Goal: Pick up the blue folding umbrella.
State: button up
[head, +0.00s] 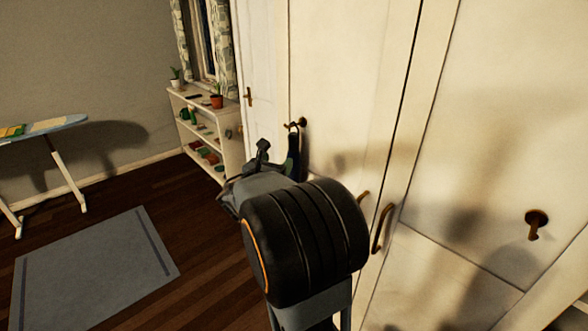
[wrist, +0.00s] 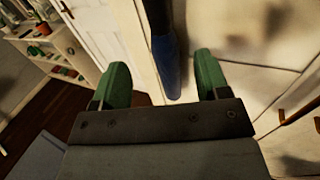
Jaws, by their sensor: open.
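The blue folding umbrella (wrist: 168,68) hangs upright against a pale door, its lower end blue and its upper part dark. In the wrist view it lies between the two green fingers of my gripper (wrist: 161,76), with a gap on each side. My gripper is open and I see no finger touching it. In the head view a narrow dark strip of the umbrella (head: 294,146) shows below a hook (head: 295,124). My own arm hides its lower part there and most of my gripper.
Pale cupboard doors (head: 350,80) with handles (head: 382,228) stand close on the right. A shelf (head: 186,93) with pots stands behind, an ironing board (head: 70,122) at left. A grey rug (head: 90,270) lies on open floor.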

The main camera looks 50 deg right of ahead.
aim_at(291, 145)
jog(key=p+x, duration=0.1)
jog(key=x, duration=0.5)
jog(key=shift+w+d, duration=0.1)
jog(key=shift+d, duration=0.3)
jog(key=x, duration=0.1)
jog(key=p+x, duration=0.1)
jog(key=x, duration=0.1)
jog(key=p+x, duration=0.1)
jog(key=shift+w+d+r, duration=0.15)
jog(key=shift+d+r, duration=0.05)
jog(key=shift+r, duration=0.15)
jog(key=shift+w+d+f, duration=0.1)
jog(key=shift+d, duration=0.3)
jog(key=shift+c, duration=0.3)
grip_shut()
